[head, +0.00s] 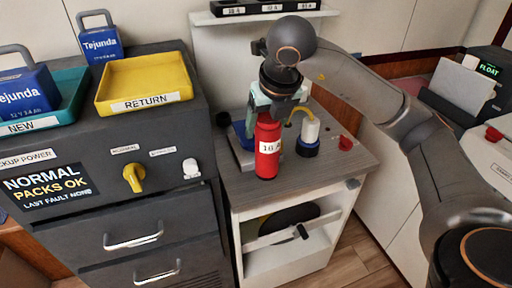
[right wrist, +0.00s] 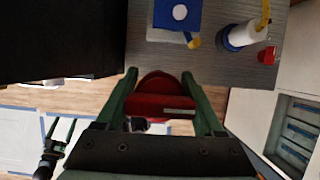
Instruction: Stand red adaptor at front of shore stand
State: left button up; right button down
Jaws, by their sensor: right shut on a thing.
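The red adaptor (head: 267,148), a cylinder with a white "16 A" label, is held upright by my right gripper (head: 272,108). In the right wrist view the gripper's green fingers (right wrist: 160,82) close on both sides of the adaptor (right wrist: 160,105). There the adaptor overlaps the worktop's edge and the floor; I cannot tell whether its base touches anything. Behind it is a blue block on a grey plate (head: 239,150), partly hidden, which may be the shore stand; its blue face with a white disc shows in the right wrist view (right wrist: 180,12).
A white-and-blue connector (head: 309,136) with a yellow cable stands right of the adaptor. A small red piece (head: 346,143) lies farther right on the grey worktop (head: 325,168). A dark cabinet (head: 150,215) with a yellow RETURN tray (head: 145,84) rises at left.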

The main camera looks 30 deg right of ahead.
jog(key=a+x, duration=0.1)
jog(key=x, duration=0.8)
jog(key=shift+w+p, duration=0.35)
jog(key=shift+w, duration=0.1)
jog(key=shift+d+f, duration=0.1)
jog(key=shift+f, duration=0.15)
grip_release()
